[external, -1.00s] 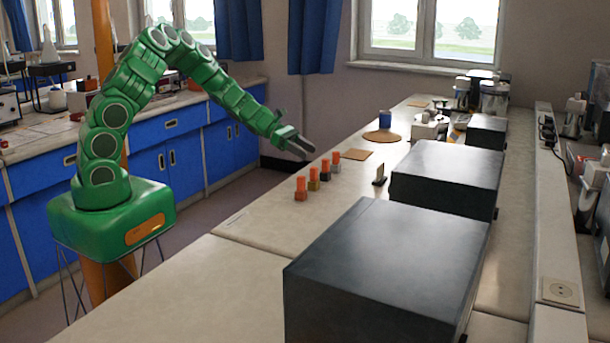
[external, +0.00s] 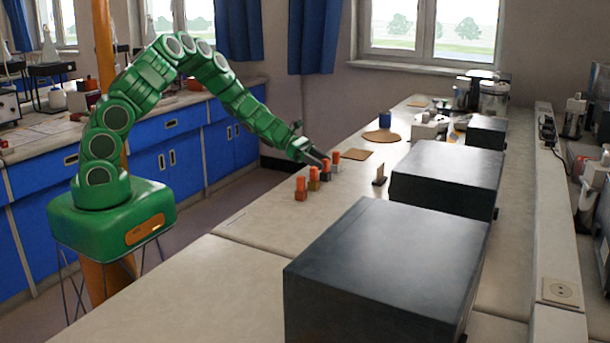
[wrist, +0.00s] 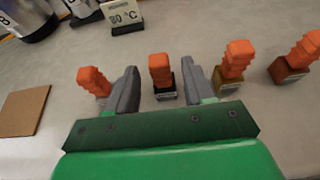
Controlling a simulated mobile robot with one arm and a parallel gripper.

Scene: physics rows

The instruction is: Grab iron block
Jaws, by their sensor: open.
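Several small metal blocks with orange knobs stand in a row on the bench. In the wrist view, the dark block (wrist: 165,95), which may be the iron one, stands between the two grey fingers of my gripper (wrist: 160,75). Its label is too small to read. My gripper (external: 322,160) is open, low beside the row in the external view. A block with a mostly hidden base (wrist: 92,82) is just left of the left finger. A brass-coloured block (wrist: 228,80) is right of the right finger, and a reddish copper-coloured block (wrist: 288,70) is farther right.
A small sign reading 80 °C (wrist: 124,14) stands beyond the row. A flat brown square (wrist: 24,112) lies at the left. Large dark boxes (external: 445,175) stand on the bench right of the row. The bench in front (external: 250,225) is clear.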

